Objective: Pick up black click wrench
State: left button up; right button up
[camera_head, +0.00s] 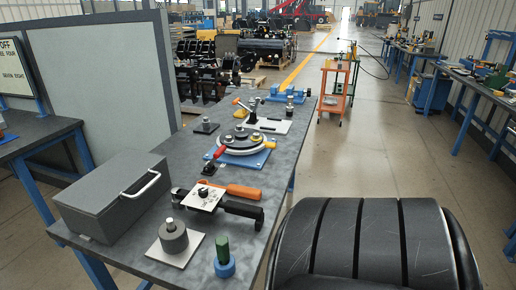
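A black tool with a long handle (243,209), which looks like the black click wrench, lies on the grey table (200,262) near its front right edge. Its left part runs toward a white plate (203,197) with a dark knob on it; how they touch is too small to tell. An orange-handled tool (243,191) lies just behind it, roughly parallel. Neither of my grippers shows in the head view.
A grey metal box (113,195) with a handle stands at left. A dark cylinder on a plate (173,238) and a green-topped blue piece (223,256) stand in front. A round fixture on a blue base (243,157) is behind. An orange cart (334,93) stands beyond.

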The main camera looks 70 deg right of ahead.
aim_at(182, 198)
jog(key=i+z, duration=0.1)
jog(key=z, duration=0.3)
jog(key=j+z, duration=0.1)
jog(key=z, duration=0.35)
jog(key=i+j+z, duration=0.1)
jog(key=z, duration=0.3)
jog(key=j+z, duration=0.15)
jog(key=z, duration=0.3)
jog(key=i, duration=0.05)
